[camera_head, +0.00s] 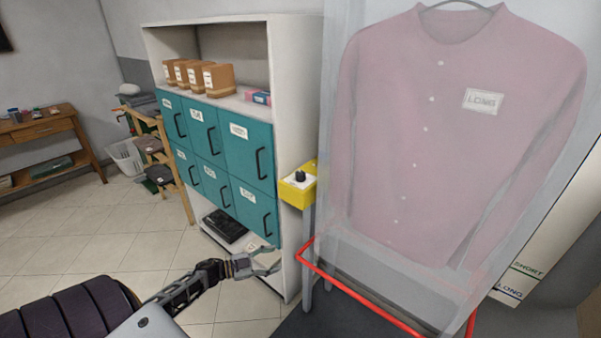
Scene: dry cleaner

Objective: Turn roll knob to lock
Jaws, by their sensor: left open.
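A small black knob (300,175) sits on the white top plate of a yellow box (297,190). The box is fixed beside the white shelf unit, left of the bagged shirt. My left gripper (274,262) is open and empty. It is below and a little left of the yellow box in the picture, clear of the knob. The marks around the knob are too small to read. My right gripper is not in view.
A pink shirt (400,130) in clear plastic, labelled LONG, hangs at the right. A red bar (365,299) runs below it. A white shelf unit (287,120) with teal drawers (247,158) stands left of the box. Tiled floor (95,235) is open at left.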

